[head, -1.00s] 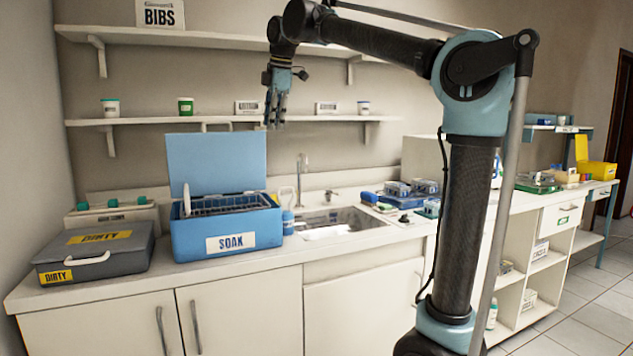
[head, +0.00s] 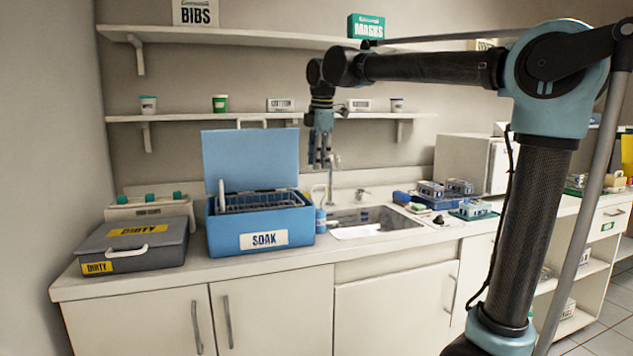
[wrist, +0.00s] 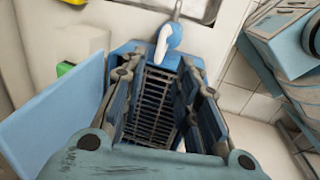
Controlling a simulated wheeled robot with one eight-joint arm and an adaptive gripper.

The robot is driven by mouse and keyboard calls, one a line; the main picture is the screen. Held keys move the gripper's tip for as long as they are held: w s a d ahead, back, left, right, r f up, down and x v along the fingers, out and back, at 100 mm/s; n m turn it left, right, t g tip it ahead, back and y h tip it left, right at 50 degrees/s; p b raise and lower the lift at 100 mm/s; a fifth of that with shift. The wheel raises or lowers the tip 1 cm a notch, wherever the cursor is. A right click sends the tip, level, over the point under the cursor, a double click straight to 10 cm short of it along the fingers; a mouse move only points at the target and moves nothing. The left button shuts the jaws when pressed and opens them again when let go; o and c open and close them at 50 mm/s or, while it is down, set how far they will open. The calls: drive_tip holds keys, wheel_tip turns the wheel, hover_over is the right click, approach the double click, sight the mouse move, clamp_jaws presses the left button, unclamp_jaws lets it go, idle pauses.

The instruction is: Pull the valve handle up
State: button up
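The blue SOAK box (head: 215,235) stands left of the sink with its lid (head: 250,160) raised; its rack (wrist: 150,105) shows between my fingers. A grey DIRTY case (head: 150,255) is further left. Shelves (head: 250,117) run above.

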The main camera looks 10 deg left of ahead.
wheel_tip(320, 180, down, 7)
drive_tip(key=w, duration=0.1)
drive_tip(key=shift+a, duration=0.35)
drive_tip(key=shift+w+r, duration=0.1)
clamp_jaws()
